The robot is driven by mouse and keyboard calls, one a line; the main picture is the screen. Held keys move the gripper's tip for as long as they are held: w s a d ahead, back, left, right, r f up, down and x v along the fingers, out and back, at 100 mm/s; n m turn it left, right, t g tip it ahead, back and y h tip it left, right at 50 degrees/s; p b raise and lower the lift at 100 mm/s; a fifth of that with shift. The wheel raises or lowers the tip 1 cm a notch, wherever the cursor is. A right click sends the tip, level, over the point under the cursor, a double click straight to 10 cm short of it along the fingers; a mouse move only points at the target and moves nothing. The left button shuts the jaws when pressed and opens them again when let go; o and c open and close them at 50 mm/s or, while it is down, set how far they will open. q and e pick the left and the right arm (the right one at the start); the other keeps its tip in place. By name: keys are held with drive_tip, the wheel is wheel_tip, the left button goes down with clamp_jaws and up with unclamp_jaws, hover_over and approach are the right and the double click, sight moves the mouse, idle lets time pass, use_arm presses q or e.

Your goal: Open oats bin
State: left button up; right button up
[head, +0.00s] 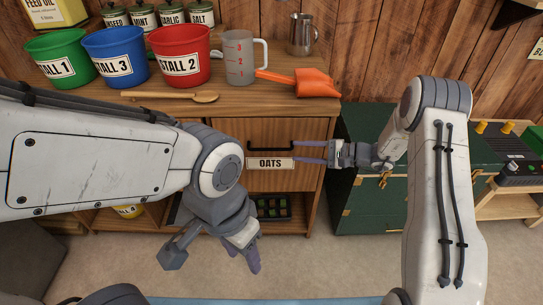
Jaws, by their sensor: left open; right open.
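The oats bin (230,132) is a wooden front in the cabinet below the counter. It has a black bar handle (271,147) and a white label reading OATS (270,163). It looks shut, flush with the cabinet. My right gripper (308,152) is open and points left, its two purple fingers apart at the right end of the handle, one above the other. I cannot tell whether they touch it. My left gripper (215,262) is open and empty, low in front of the cabinet. My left arm hides the left part of the cabinet.
On the counter (240,100) stand green (58,57), blue (115,55) and red (180,55) buckets, a measuring jug (239,60), an orange scoop (312,83) and a wooden spoon (172,96). A green chest (362,195) stands to the right. The floor in front is clear.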

sight(276, 150)
drive_tip(key=x, duration=1)
drive_tip(key=shift+s+a, duration=0.1)
clamp_jaws()
idle(1.2)
